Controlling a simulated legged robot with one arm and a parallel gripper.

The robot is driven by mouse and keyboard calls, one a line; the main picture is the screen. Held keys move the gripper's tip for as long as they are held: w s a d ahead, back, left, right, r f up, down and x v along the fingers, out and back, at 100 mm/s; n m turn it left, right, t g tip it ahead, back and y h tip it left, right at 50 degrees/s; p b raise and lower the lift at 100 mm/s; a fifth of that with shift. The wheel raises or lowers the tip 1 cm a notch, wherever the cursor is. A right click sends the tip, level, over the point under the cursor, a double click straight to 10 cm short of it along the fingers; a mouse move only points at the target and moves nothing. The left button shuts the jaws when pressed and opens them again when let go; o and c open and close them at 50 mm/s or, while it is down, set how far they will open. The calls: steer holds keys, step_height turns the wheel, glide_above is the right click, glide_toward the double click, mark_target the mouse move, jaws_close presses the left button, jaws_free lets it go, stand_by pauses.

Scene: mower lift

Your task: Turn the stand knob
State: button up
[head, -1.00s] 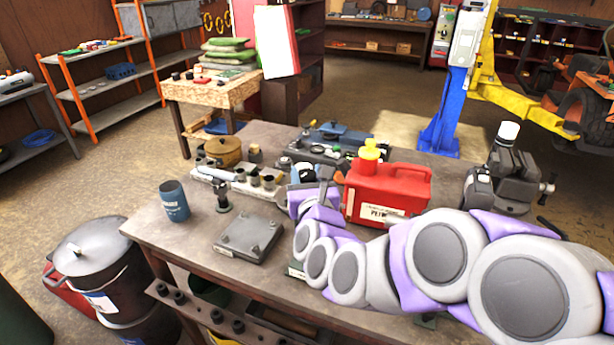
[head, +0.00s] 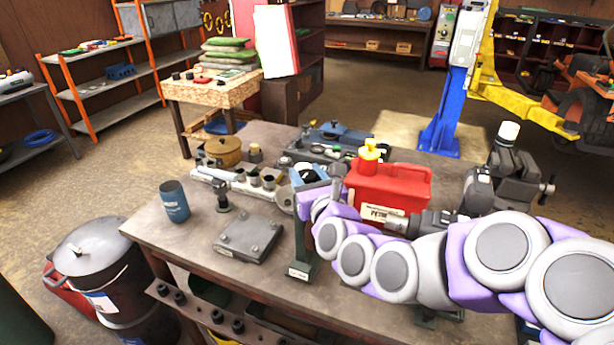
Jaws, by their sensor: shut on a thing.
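A dark green stand (head: 301,246) stands upright on the workbench, with a labelled foot at its base. My gripper (head: 308,200) is at the top of this stand, at the far end of my grey and purple arm. It is shut on what seems to be the stand knob. The knob itself is hidden by the gripper, so its angle cannot be told. A dark shaft-like part (head: 428,222) lies behind my arm to the right, partly covered by it.
A red petrol can (head: 395,184) stands close behind my gripper. A flat grey plate (head: 249,241), a blue cup (head: 174,201) and a row of sockets (head: 240,180) are to the left. A dark vise (head: 500,182) stands at the right. The bench's (head: 153,225) front left is clear.

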steer(key=shift+w+d+r+n+g+y, duration=0.1)
steer(key=shift+r+n+g+y, duration=0.15)
steer(key=shift+n+y, duration=0.3)
steer(key=shift+w+d+r+n+g+y, duration=0.15)
steer(key=shift+n+g+y, duration=0.25)
steer(key=shift+y, duration=0.3)
steer(key=shift+s+r+n+g+y, duration=0.1)
steer(key=shift+r+n+g+y, duration=0.15)
steer(key=shift+n+y, duration=0.3)
steer(key=o, duration=0.8)
steer(key=shift+a+f, duration=0.1)
steer(key=shift+o, duration=0.8)
steer(key=shift+f, duration=0.35)
